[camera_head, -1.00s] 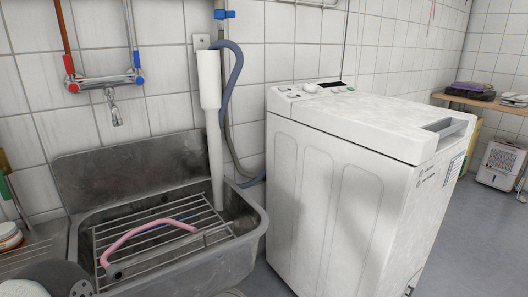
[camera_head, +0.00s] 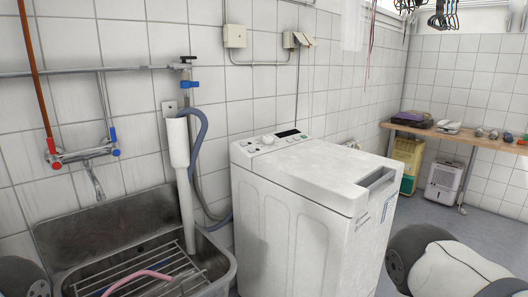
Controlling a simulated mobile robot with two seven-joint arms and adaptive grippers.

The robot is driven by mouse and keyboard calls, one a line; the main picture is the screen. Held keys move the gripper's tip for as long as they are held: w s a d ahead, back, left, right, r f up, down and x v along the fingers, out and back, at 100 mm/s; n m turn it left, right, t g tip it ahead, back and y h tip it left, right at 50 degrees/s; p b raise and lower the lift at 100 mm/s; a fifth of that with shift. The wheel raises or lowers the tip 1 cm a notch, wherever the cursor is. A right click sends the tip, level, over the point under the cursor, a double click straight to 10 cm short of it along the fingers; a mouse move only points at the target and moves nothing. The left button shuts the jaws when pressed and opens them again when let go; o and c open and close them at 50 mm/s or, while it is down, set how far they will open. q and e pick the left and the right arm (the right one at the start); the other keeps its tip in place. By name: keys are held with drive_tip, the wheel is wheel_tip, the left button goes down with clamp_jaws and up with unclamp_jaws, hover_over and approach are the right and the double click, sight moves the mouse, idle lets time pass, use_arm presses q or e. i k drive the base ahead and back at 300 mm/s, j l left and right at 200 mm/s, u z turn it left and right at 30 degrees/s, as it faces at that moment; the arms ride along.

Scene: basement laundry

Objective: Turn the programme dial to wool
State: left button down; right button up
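A white top-loading washing machine (camera_head: 300,205) stands against the tiled wall, right of the sink. Its control panel is along the back edge of the top, with a round, pale programme dial (camera_head: 268,139) and a dark display (camera_head: 287,133) beside it. The dial's markings are too small to read. The lid is down. Parts of my arms show at the lower right and lower left edges, but neither gripper is in view.
A metal sink (camera_head: 120,235) with a wire rack and a pink hose (camera_head: 135,282) is at left. A white standpipe (camera_head: 179,145) with a grey hose rises beside it. A wooden bench (camera_head: 470,138) with items and a white dehumidifier (camera_head: 443,180) are at far right. Floor is clear between.

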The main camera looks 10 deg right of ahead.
sight(266, 140)
drive_tip(key=i+j+z, duration=0.15)
drive_tip(key=z, duration=0.3)
drive_tip(key=i+j+z, duration=0.2)
drive_tip(key=z, duration=0.25)
